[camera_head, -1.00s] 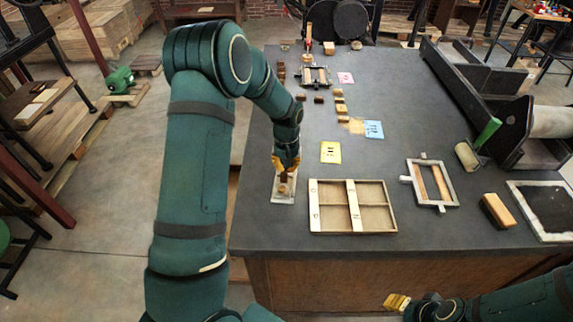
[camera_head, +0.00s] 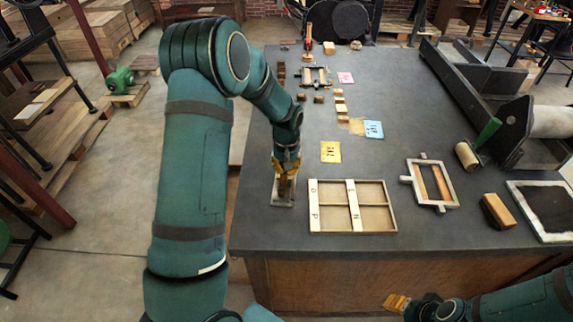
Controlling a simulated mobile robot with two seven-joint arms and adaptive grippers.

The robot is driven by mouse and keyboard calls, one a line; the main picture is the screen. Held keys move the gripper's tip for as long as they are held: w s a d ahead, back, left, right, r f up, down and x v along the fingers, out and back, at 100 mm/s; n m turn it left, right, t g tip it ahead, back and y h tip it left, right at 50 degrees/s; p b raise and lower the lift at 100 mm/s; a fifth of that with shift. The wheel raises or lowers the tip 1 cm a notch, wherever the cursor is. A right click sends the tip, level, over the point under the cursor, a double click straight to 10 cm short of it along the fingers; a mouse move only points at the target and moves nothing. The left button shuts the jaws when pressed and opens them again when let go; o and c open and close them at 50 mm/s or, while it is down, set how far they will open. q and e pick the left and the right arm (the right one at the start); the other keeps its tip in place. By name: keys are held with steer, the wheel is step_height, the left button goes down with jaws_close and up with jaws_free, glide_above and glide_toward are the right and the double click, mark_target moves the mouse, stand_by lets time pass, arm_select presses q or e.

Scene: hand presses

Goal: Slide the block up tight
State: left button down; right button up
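My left gripper (camera_head: 286,167) points down at the left front of the dark table, with yellow fingertips just above a small brown block (camera_head: 284,184). The block is on a small flat plate (camera_head: 283,202) to the left of a divided wooden tray. The fingers hide the block's upper part, so I cannot tell whether they grip it, touch it or are apart from it. My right gripper (camera_head: 397,302) is low in the picture, in front of the table and away from the block. Its yellow fingers look close together, but their opening is unclear.
The divided wooden tray (camera_head: 352,231) with light lettered strips stands close to the plate's right. A framed piece (camera_head: 452,187), a roller (camera_head: 467,156) and a wooden block (camera_head: 498,210) lie further right. Yellow (camera_head: 330,152) and blue (camera_head: 373,129) cards lie behind.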

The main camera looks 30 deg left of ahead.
arm_select(q)
steer(key=shift+s+d+f, duration=0.1)
steer(key=shift+s+d, duration=0.05)
steer(key=shift+s, duration=0.2)
stand_by(0.6)
steer(key=c, duration=0.8)
jaws_free()
steer(key=shift+w+r, duration=0.1)
steer(key=shift+r, duration=0.1)
steer(key=shift+r+p, duration=2.25)
steer(key=shift+r, duration=1.15)
